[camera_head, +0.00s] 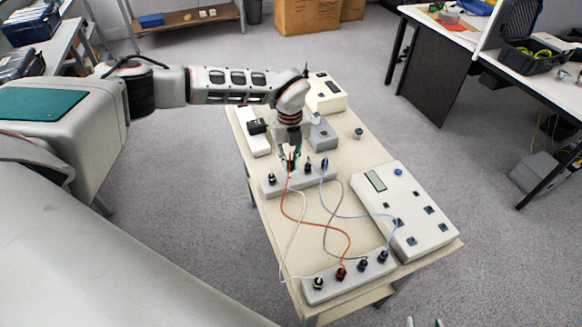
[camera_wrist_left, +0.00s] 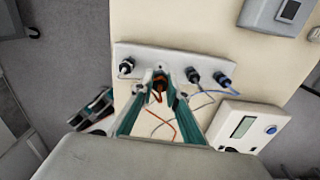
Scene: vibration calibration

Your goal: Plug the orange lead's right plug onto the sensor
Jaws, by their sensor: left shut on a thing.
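My left gripper (camera_head: 291,160) is shut on the orange lead's plug (camera_wrist_left: 158,84) at the far plug strip (camera_head: 298,181). In the left wrist view its fingertips (camera_wrist_left: 162,80) close around that plug, partly hiding it; whether it is seated cannot be told. The orange lead (camera_head: 323,228) runs to its other plug (camera_head: 341,274) in the near strip (camera_head: 348,280). A small dark cylinder (camera_head: 358,132) stands right of a grey box (camera_head: 322,134); I cannot tell which is the sensor. Only the two separated fingertips of my right gripper (camera_head: 424,322) show at the bottom edge.
White, grey and blue leads loop over the table (camera_head: 268,215) between the strips. A white instrument (camera_head: 405,215) with a display fills the right side. A white unit with a black part (camera_head: 257,128) and a cream box (camera_head: 326,92) stand at the back.

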